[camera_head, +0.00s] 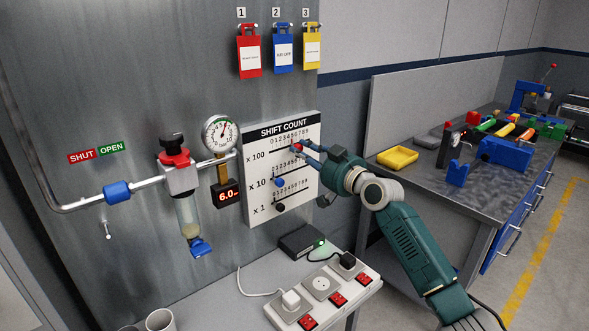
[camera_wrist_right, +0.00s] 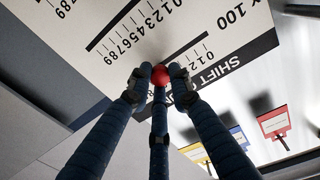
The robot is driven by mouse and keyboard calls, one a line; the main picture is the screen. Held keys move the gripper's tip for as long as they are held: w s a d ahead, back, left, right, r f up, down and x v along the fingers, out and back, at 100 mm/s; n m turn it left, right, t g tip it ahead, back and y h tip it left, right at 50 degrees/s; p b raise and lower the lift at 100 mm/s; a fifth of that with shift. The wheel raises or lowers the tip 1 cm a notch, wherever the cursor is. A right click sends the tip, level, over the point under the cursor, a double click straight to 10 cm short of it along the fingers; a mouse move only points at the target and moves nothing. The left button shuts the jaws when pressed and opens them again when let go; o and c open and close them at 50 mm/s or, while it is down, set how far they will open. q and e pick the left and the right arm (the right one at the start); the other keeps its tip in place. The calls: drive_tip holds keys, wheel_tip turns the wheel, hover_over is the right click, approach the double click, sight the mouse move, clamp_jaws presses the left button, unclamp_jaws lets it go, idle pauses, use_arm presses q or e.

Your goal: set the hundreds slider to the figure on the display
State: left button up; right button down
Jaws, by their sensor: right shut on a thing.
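The SHIFT COUNT panel (camera_head: 247,207) hangs on the grey metal wall with three slider rows. The red knob (camera_head: 297,148) of the x 100 row sits right of the middle of its scale; fingers hide the figure beside it. It also shows in the wrist view (camera_wrist_right: 160,75). My right gripper (camera_head: 302,147) is shut on this red knob, its blue fingers around it. The blue knob (camera_head: 279,182) is on the x 10 row and the black knob (camera_head: 281,207) on the x 1 row, both toward the left. The display (camera_head: 228,195) reads 6.0 in red. My left gripper is out of view.
A gauge (camera_head: 221,133) and a filter with a pipe (camera_head: 183,180) stand left of the panel. Below are a power strip (camera_head: 322,288) and a black box (camera_head: 301,242). A workbench (camera_head: 470,195) with a yellow tray (camera_head: 397,157) is on the right.

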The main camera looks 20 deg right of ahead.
drive_tip(key=shift+w+d+r, duration=0.1)
drive_tip(key=shift+d+r, duration=0.05)
drive_tip(key=shift+d, duration=0.05)
drive_tip(key=c, duration=1.6)
unclamp_jaws()
drive_tip(key=shift+o, duration=0.2)
drive_tip(key=shift+s+d, duration=0.15)
drive_tip(key=shift+s, duration=0.35)
drive_tip(key=v, duration=1.1)
